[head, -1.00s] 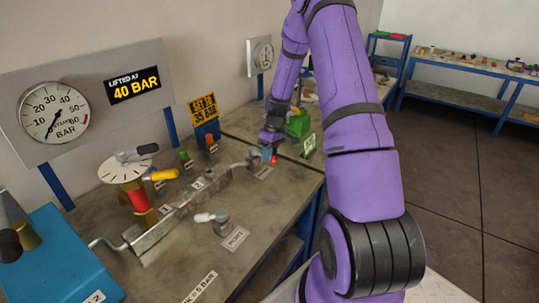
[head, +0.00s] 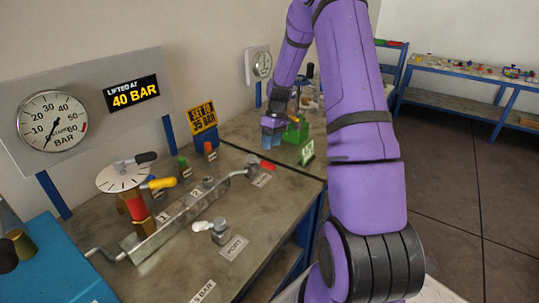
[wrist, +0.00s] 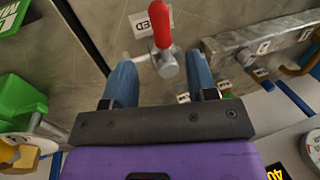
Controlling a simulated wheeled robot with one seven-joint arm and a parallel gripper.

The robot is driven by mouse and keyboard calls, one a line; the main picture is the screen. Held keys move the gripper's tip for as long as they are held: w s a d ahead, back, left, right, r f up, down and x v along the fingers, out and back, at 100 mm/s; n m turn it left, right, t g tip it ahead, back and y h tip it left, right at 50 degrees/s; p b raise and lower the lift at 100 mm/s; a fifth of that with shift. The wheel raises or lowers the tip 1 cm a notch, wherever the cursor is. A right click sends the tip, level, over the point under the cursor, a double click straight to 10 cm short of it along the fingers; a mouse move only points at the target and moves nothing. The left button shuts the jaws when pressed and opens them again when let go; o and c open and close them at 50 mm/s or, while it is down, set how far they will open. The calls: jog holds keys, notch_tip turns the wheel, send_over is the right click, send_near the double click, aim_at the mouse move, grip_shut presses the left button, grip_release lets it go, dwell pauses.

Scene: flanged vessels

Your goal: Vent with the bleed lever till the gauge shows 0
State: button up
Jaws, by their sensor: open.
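The bleed lever has a red handle (head: 267,166) on a small grey valve at the end of the pipe, beside its label (head: 262,179). In the wrist view the red handle (wrist: 160,25) and valve body (wrist: 168,66) lie ahead, between the lines of my two blue fingers. My gripper (head: 272,133) is open and empty, held above and behind the lever, apart from it. Its fingers (wrist: 160,72) also show in the wrist view. The large gauge (head: 52,121) at left has its needle pointing down-left, near the low end, by 0.
A green object (head: 296,131) is close to my gripper. A sign reads "LIFTED AT 40 BAR" (head: 133,93). A blue box (head: 60,260) is front left.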

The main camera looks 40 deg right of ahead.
jog(key=shift+v, duration=1.6)
jog(key=s+a+r+t+h, duration=0.1)
jog(key=s+a+r, duration=0.2)
jog(key=a+r, duration=0.3)
jog(key=s+a+r+m+t+h, duration=0.1)
jog(key=s+a+r, duration=0.2)
jog(key=a+r, duration=0.3)
jog(key=s+a+r, duration=0.4)
jog(key=r, duration=0.4)
jog(key=s+a+r+m+t, duration=0.1)
jog(key=s+a, duration=0.3)
jog(key=s, duration=0.5)
jog(key=s+a+r+m+t, duration=0.1)
jog(key=s+a+r+t, duration=0.2)
jog(key=s, duration=0.7)
jog(key=shift+s+a+r+h, duration=0.15)
jog(key=shift+a+r+h, duration=0.25)
jog(key=shift+a+r, duration=0.6)
jog(key=shift+a+f, duration=0.2)
jog(key=shift+f, duration=0.05)
dwell(1.2)
